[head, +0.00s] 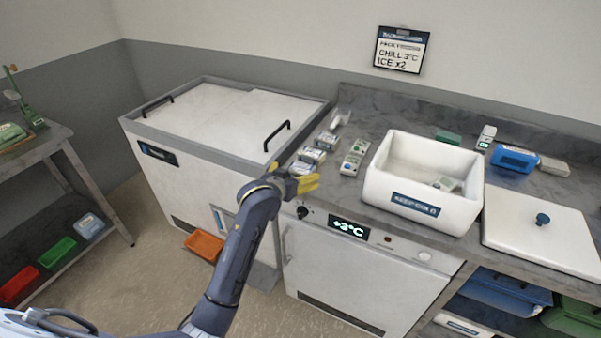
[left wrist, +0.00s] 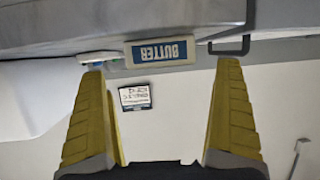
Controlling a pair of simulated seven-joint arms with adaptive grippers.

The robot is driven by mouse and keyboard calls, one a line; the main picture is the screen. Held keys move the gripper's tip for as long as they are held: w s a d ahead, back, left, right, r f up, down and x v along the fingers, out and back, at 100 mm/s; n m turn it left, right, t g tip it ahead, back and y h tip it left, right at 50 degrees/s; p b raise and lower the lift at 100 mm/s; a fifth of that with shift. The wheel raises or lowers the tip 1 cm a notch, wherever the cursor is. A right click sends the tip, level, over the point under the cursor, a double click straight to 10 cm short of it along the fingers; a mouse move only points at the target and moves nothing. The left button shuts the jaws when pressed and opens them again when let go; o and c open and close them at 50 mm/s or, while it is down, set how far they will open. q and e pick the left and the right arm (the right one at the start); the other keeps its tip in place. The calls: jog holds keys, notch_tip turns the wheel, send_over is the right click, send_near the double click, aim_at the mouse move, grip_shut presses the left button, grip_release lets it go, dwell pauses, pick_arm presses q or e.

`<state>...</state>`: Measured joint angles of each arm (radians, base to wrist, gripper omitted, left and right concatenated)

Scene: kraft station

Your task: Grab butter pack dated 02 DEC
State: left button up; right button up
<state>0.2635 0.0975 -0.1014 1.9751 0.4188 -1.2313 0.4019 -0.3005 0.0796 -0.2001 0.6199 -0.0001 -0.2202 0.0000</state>
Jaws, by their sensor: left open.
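My left gripper (head: 303,180) has yellow fingers and is at the front edge of the counter, just in front of the small packs. In the left wrist view it is open (left wrist: 160,66), with nothing between its fingers. A pale pack with a blue BUTTER label (left wrist: 160,52) shows upside down there, ahead of the fingertips and between them. In the head view, blue-and-white packs (head: 312,156) stand in a row beyond the gripper. No date is legible on any pack. My right gripper is not in view.
A white open box (head: 427,213) with a small pack inside stands right of the packs. Its white lid (head: 541,229) lies further right. A chest freezer (head: 205,112) with black handles stands left. A wall sign (head: 401,50) reads "CHILL 3°C ICE x2".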

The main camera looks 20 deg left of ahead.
aim_at(300, 169)
pick_arm(q)
jog(key=shift+x, duration=2.85)
jog(key=shift+a+r, duration=0.1)
jog(key=c, duration=1.3)
jog(key=shift+c, duration=0.4)
jog(key=shift+r, duration=0.1)
